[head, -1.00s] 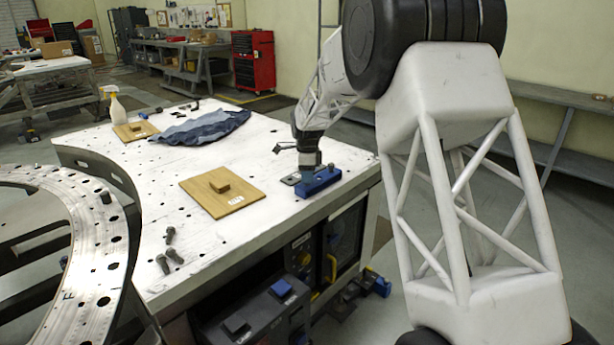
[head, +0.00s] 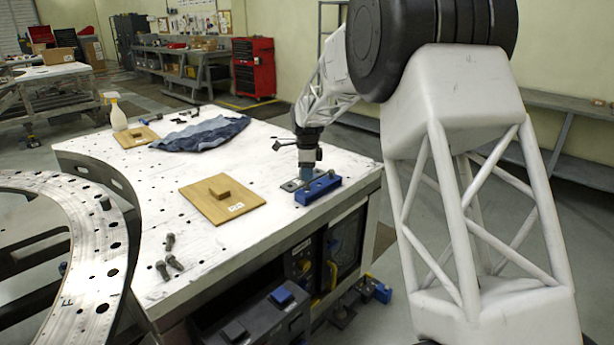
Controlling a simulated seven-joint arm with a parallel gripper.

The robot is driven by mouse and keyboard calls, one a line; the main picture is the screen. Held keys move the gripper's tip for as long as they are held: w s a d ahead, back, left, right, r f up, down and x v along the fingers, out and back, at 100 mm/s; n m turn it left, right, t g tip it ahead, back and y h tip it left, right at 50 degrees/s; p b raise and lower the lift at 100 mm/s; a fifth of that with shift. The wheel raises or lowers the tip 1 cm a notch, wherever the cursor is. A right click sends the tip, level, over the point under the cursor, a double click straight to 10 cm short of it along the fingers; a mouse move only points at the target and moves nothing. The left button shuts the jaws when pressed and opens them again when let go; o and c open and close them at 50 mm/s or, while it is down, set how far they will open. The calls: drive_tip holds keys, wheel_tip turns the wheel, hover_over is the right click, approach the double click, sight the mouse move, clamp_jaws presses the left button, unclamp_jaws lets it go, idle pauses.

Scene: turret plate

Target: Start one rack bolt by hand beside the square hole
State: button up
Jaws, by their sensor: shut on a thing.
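My gripper (head: 306,176) points down at the blue rack block (head: 318,190) near the right corner of the white table. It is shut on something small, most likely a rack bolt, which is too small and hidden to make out. I cannot tell which hole is the square one.
Loose dark bolts (head: 169,241) lie on the white table (head: 225,255) near its front. A wooden board with a small block (head: 222,203) lies mid-table. A blue cloth (head: 200,134), another board (head: 136,137) and a spray bottle (head: 117,113) are farther back. A gap separates the table and turret plate.

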drive_tip(key=shift+r, duration=0.55)
drive_tip(key=shift+w+a, duration=0.1)
drive_tip(key=shift+w+a+r, duration=0.1)
drive_tip(key=w+a+r, duration=0.2)
drive_tip(key=w+a, duration=0.3)
drive_tip(key=w, duration=0.2)
drive_tip(key=shift+w+a, duration=0.2)
drive_tip(key=shift+a, duration=0.15)
drive_tip(key=shift+f, duration=0.25)
idle(0.5)
drive_tip(key=shift+f, duration=2.55)
